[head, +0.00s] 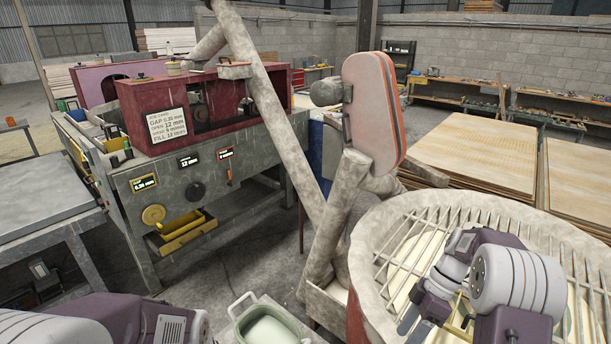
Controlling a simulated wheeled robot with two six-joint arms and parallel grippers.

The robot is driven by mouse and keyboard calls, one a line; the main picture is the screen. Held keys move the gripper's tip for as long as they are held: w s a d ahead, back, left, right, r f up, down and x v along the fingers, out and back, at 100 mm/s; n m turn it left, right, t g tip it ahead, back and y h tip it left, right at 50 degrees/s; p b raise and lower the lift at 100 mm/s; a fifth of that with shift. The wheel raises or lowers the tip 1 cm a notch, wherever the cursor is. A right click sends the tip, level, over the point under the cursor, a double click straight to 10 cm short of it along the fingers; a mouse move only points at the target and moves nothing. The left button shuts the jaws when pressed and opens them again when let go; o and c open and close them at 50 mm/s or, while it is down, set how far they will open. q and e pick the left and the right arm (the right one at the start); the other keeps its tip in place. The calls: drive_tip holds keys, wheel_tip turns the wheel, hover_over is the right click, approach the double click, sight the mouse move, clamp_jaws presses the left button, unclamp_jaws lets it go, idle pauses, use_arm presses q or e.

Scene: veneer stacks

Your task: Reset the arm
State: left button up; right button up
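My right arm comes in at the lower right with white and purple links. Its gripper (415,321) points down and left over a barred round vat (385,243); its grey fingers are small and partly overlapped, so I cannot tell how far apart they are. I see nothing clearly held in it. A white and purple part of my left arm shows at the bottom left edge; its gripper is out of the picture. A dusty jointed structure (283,135) of pale beams stands in the middle, with a rounded pinkish panel (371,105) at its upper right.
A grey workbench (204,188) with a red machine box (222,113), a sign and small displays stands at left. A yellow drawer (182,232) sticks out of it. A green pan (268,328) is at the bottom centre. Veneer stacks (472,155) lie at right.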

use_arm(q)
wheel_tip(320, 180, down, 12)
drive_tip(key=b, duration=1)
drive_tip(key=shift+s+a+r, duration=0.15)
drive_tip(key=shift+s+a, duration=0.05)
use_arm(e)
drive_tip(key=s+a+f+m+t+h, duration=0.4)
drive_tip(key=s+a+f+m, duration=0.2)
drive_tip(key=s+f+m, duration=0.4)
wheel_tip(320, 180, down, 4)
drive_tip(key=m, duration=0.4)
drive_tip(key=shift+s+a+r+m+h, duration=0.15)
drive_tip(key=shift+s+m+h, duration=0.1)
drive_tip(key=shift+m+h, duration=0.15)
